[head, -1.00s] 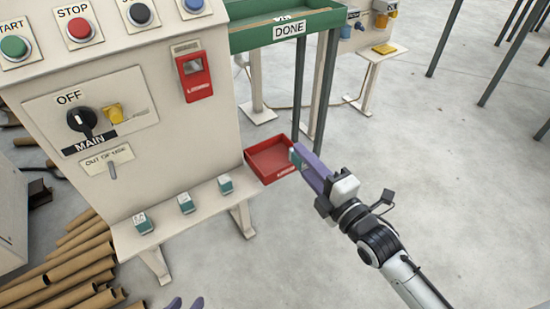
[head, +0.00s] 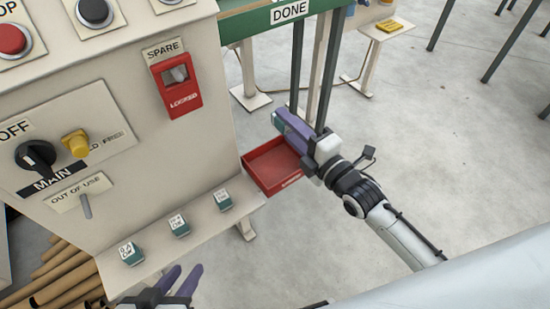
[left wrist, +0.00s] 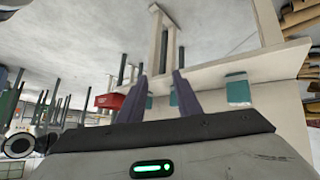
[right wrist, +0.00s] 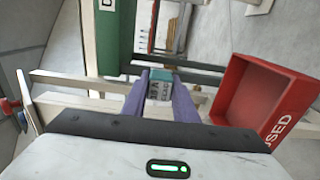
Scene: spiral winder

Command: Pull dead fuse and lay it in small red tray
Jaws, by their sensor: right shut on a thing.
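My right gripper (head: 293,134) is shut on a teal fuse with a white label. The fuse (right wrist: 159,87) shows between the fingertips in the right wrist view. In the head view it appears at the back right of the small red tray (head: 264,166), apart from the tray floor. The tray also stands to the right of the fuse in the right wrist view (right wrist: 258,95), marked USED, and looks empty. My left gripper (head: 183,279) is open and empty at the bottom of the head view; its parted fingers show in the left wrist view.
Several teal fuses, including one (head: 179,226), stand on the cabinet's ledge (head: 155,243). The main switch (head: 36,157) points near OFF. A red SPARE box (head: 183,108) is on the cabinet. The green DONE tray (head: 240,27) and its dark legs stand behind my right gripper.

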